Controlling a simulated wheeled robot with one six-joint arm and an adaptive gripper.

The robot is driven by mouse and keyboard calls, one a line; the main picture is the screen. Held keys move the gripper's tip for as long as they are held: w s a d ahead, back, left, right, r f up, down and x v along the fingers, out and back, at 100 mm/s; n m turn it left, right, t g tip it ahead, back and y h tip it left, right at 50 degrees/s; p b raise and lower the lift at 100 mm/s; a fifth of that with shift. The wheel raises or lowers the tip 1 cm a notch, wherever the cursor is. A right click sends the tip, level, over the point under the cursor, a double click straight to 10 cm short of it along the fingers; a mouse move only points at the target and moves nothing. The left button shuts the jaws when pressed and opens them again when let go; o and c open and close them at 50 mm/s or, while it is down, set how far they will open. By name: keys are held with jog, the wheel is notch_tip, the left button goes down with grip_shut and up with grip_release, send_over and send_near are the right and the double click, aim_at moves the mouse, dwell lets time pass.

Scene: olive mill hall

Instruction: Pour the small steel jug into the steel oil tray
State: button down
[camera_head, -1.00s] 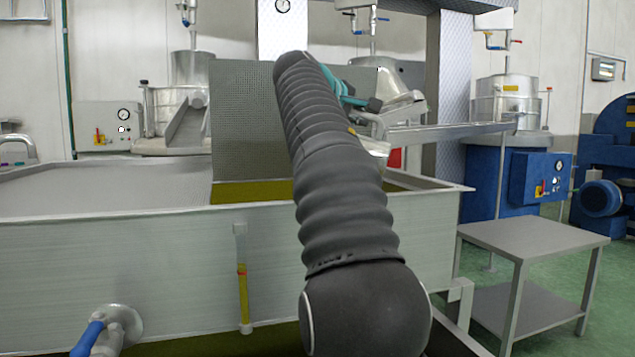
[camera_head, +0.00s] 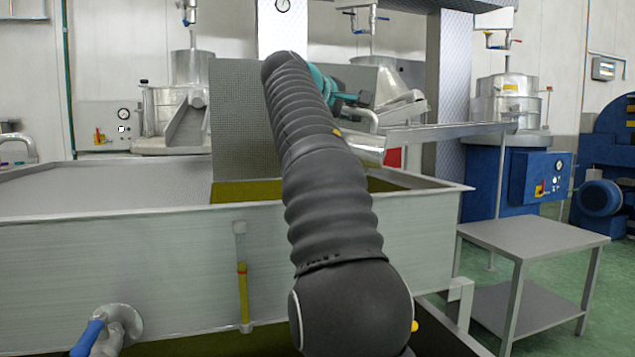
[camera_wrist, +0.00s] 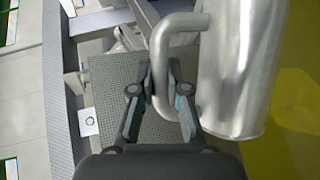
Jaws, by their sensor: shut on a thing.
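The small steel jug (camera_head: 369,150) hangs over the right part of the steel oil tray (camera_head: 420,235) and looks tilted well over. My gripper (camera_head: 345,98) is partly hidden behind my arm in the head view. In the wrist view my gripper (camera_wrist: 160,88) is shut on the handle of the jug (camera_wrist: 238,70), whose body is to the right of the fingers. Yellow-green oil lies in the tray below, and it also shows on the right of the wrist view. I cannot see inside the jug, and no stream shows.
A perforated steel plate (camera_head: 237,120) stands upright at the oil's back left. A steel chute (camera_head: 445,131) reaches over the tray's back right. A small steel table (camera_head: 535,240) stands to the right. A blue-handled valve (camera_head: 95,335) sticks out of the tray's front.

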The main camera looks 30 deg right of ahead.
jog(key=shift+w+a+r+n, duration=0.25)
jog(key=shift+w+a+n, duration=0.05)
dwell(0.5)
